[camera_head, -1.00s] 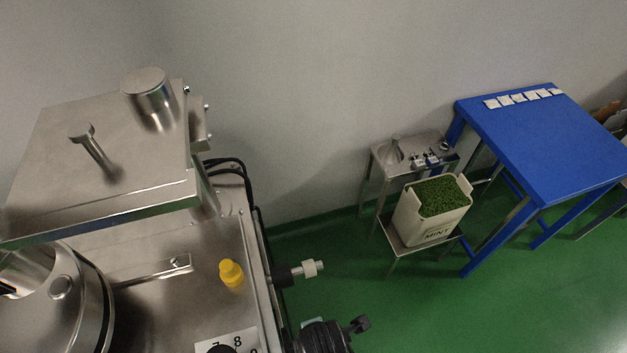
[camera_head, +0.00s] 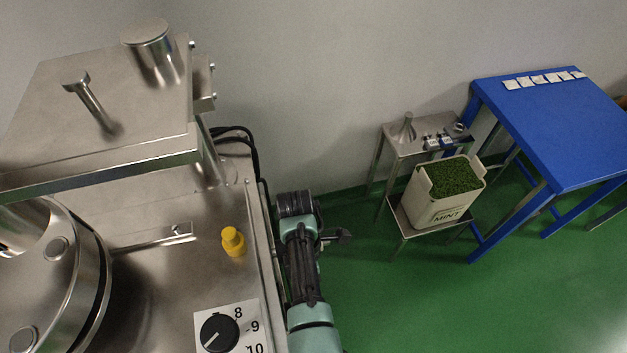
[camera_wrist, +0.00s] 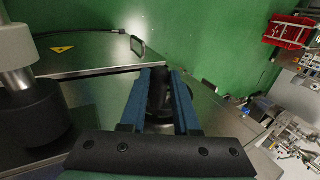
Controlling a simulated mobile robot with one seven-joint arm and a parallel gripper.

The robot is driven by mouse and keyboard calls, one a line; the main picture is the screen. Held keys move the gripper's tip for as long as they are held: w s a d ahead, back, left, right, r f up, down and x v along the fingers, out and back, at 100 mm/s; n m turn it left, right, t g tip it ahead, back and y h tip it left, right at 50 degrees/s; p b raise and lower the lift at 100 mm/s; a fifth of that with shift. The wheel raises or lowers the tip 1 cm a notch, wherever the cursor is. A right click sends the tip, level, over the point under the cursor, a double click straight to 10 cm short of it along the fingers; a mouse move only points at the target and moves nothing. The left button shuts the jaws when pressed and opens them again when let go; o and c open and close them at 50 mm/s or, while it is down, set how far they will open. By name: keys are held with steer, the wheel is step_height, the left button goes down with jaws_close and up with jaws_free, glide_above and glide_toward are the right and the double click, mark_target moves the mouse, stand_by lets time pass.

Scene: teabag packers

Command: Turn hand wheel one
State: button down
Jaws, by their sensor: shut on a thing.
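In the wrist view my gripper (camera_wrist: 161,80) has its two blue-grey fingers shut on a dark rounded part, which I take to be hand wheel one (camera_wrist: 160,97). Most of that part is hidden between the fingers, and its turn angle cannot be read. In the head view my gripper (camera_head: 297,204) is beside the right side of the steel machine (camera_head: 165,285). My teal and black arm reaches up to it from the bottom. The fingertips and the wheel are hidden there.
A yellow knob (camera_head: 233,242) and a numbered black dial (camera_head: 219,333) are on the machine top. A steel stand (camera_head: 396,223) holds a mint bin (camera_head: 437,208). A blue table (camera_head: 560,135) stands far right. Green floor between is clear. The wrist view shows a pale post (camera_wrist: 14,68) at left.

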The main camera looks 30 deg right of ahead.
steer(key=g+b, duration=0.1)
steer(key=b, duration=0.2)
steer(key=w+f+g+b, duration=0.1)
steer(key=b, duration=0.2)
steer(key=w+f+g+y+b, duration=0.1)
steer(key=g+b, duration=0.1)
steer(key=b, duration=0.1)
steer(key=shift+d+f, duration=0.2)
steer(key=shift+f, duration=0.05)
steer(key=shift+r+g+b, duration=0.15)
steer(key=shift+g+b, duration=0.15)
steer(key=shift+b, duration=0.7)
steer(key=shift+s+r, duration=0.1)
steer(key=c, duration=0.7)
jaws_free()
steer(key=shift+o, duration=0.2)
steer(key=shift+r, duration=0.1)
